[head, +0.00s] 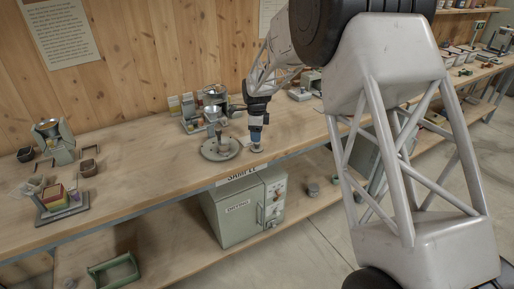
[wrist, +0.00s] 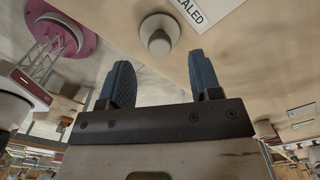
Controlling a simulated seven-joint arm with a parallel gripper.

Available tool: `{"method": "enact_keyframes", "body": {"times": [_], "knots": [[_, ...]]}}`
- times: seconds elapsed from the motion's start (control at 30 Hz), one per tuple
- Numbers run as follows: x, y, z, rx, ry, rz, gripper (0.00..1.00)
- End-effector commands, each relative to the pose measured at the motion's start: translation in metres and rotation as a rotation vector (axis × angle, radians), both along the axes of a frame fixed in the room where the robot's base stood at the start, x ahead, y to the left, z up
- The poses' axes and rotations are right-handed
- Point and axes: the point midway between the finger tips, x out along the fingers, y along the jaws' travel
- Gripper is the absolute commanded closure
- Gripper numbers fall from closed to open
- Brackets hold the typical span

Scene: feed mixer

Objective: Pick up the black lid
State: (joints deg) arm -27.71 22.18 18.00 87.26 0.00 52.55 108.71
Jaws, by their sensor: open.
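My gripper (head: 257,146) points down over the bench, just right of a round grey plate with an upright piece (head: 220,149). In the wrist view my gripper (wrist: 160,82) shows two blue fingers set apart with nothing between them. A small round pale-grey piece (wrist: 159,34) with a wider rim lies beyond the fingertips, roughly between them and apart from them. I cannot make out a lid that is clearly black in either view. The spot under my fingertips is small and partly hidden in the head view.
A white label reading "SEALED" (wrist: 208,10) lies beyond the fingers. Scales and small containers (head: 207,106) stand behind the plate. A grey-green cabinet (head: 242,210) sits below. The bench between (head: 140,150) is clear.

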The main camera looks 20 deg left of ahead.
Motion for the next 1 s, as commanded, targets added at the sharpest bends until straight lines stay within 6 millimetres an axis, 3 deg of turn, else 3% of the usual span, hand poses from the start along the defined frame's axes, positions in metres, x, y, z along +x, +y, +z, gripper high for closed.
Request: {"method": "enact_keyframes", "body": {"times": [0.27, 0.7, 1.0], "knots": [[0.0, 0.0, -0.002, 0.0, 0.0, 0.0, 0.42], [-0.001, 0.002, -0.044, 0.0, 0.001, 0.0, 0.42], [-0.001, 0.002, -0.052, 0.0, -0.001, 0.0, 0.42]]}}
